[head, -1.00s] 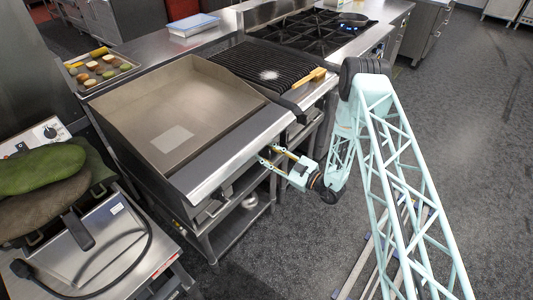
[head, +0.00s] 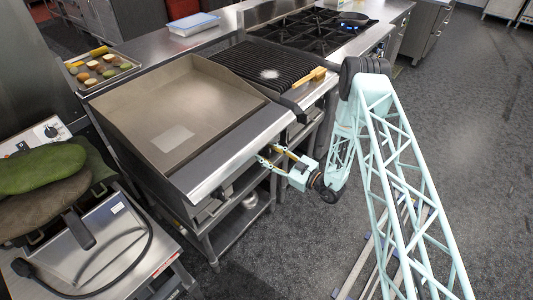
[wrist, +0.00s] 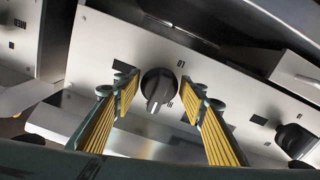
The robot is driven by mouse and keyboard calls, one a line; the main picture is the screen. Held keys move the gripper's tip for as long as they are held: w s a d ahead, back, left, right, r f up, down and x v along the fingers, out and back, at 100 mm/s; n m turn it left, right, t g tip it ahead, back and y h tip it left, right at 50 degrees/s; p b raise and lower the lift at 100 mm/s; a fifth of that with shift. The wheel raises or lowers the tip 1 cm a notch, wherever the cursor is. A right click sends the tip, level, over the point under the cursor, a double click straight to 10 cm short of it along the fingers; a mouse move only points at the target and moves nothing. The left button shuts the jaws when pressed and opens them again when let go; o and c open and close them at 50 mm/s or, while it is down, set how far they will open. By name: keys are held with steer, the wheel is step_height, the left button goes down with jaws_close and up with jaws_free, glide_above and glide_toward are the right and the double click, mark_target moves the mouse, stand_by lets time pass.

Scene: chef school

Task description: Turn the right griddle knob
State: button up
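The griddle (head: 180,115) is a flat steel plate with raised walls, with its front panel facing my arm. In the wrist view a dark round knob (wrist: 158,86) with a raised grip sits on the steel front panel (wrist: 95,55). My gripper (wrist: 158,98) is open, with one yellow-padded finger on each side of this knob and a gap to it on both sides. In the head view my gripper (head: 268,154) is at the right part of the griddle front, where the knob is hidden.
Another dark knob (wrist: 294,138) is at the right in the wrist view. A charbroiler (head: 258,66) with a wooden-handled brush (head: 312,76) and a burner range (head: 312,32) stand beyond the griddle. The floor (head: 475,110) at the right is clear.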

steer(key=shift+d, duration=0.1)
steer(key=v, duration=1.2)
stand_by(0.4)
stand_by(0.5)
steer(key=shift+r, duration=0.1)
